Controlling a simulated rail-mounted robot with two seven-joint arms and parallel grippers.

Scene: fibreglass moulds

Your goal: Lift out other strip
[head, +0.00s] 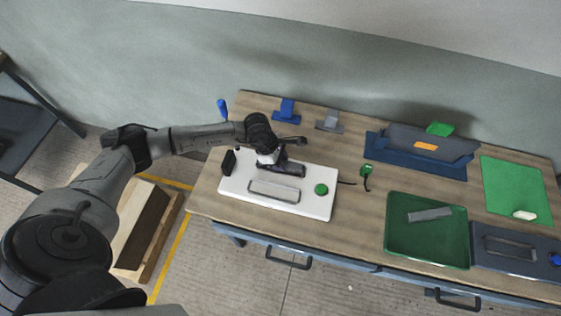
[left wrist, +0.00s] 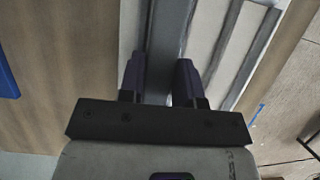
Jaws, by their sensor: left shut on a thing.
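A white board or mould (head: 312,206) lies at the left of the table, with a grey-outlined rectangular part (head: 274,191) and a green round knob (head: 321,189) on it. My left gripper (head: 272,163) is over the board's back edge. In the left wrist view its two dark fingers are shut on a grey strip (left wrist: 170,30), which runs away from me beside pale channels (left wrist: 215,40). Whether the strip is clear of the mould cannot be told. Another grey strip (head: 430,214) lies in the green tray (head: 398,240). My right gripper is not in view.
A dark blue mould (head: 390,150) with an orange patch stands at the back. A green mat (head: 512,185) with a white block (head: 524,215) and a dark plate (head: 487,262) are at the right. A small green device (head: 367,169) with a cable lies mid-table. Bare wood lies left of the tray.

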